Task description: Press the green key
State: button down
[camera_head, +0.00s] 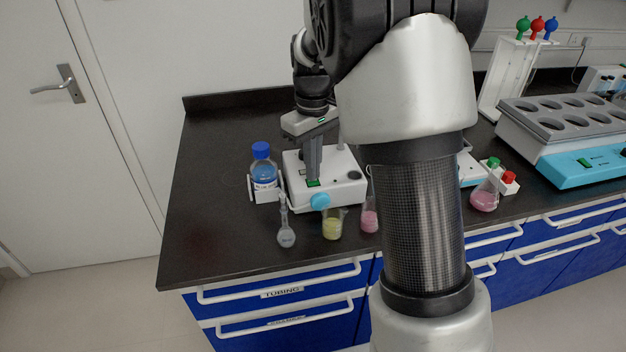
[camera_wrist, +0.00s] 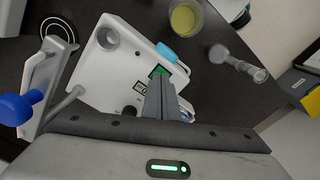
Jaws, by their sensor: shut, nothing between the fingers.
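The green key (camera_head: 314,184) is on the front of a white device (camera_head: 345,190) on the black bench. It also shows in the wrist view as a small green patch (camera_wrist: 157,70) beside a small display. My gripper (camera_head: 314,176) points down at the device, its fingers shut and empty, with the tips right at the key. In the wrist view the shut fingers (camera_wrist: 162,80) reach to the key's edge and hide part of it. I cannot tell whether the tips touch the key or hover just above it. A light-blue knob (camera_head: 320,201) sits just below the key.
A blue-capped bottle (camera_head: 264,172) stands left of the device. A small flask (camera_head: 286,236), a beaker with yellow liquid (camera_head: 333,226) and a pink-filled flask (camera_head: 369,220) stand in front. My arm hides part of the bench. The far left bench is clear.

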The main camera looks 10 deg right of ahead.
jog(key=shift+f, duration=0.35)
notch_tip(320, 180, up, 7)
jog(key=p, duration=0.5)
jog(key=shift+p, duration=0.3)
jog(key=s+r+m+t+p, duration=0.1)
jog(key=s+r+m+p, duration=0.15)
jog(key=s+r, duration=0.5)
jog(key=s+r+m+t+p, duration=0.15)
jog(key=s+r+p, duration=0.3)
jog(key=r, duration=0.55)
jog(key=s+r+m+t+p, duration=0.2)
jog(key=s+r+t+p, duration=0.1)
jog(key=s, duration=1)
jog(key=shift+r+p, duration=0.5)
jog(key=shift+r, duration=0.3)
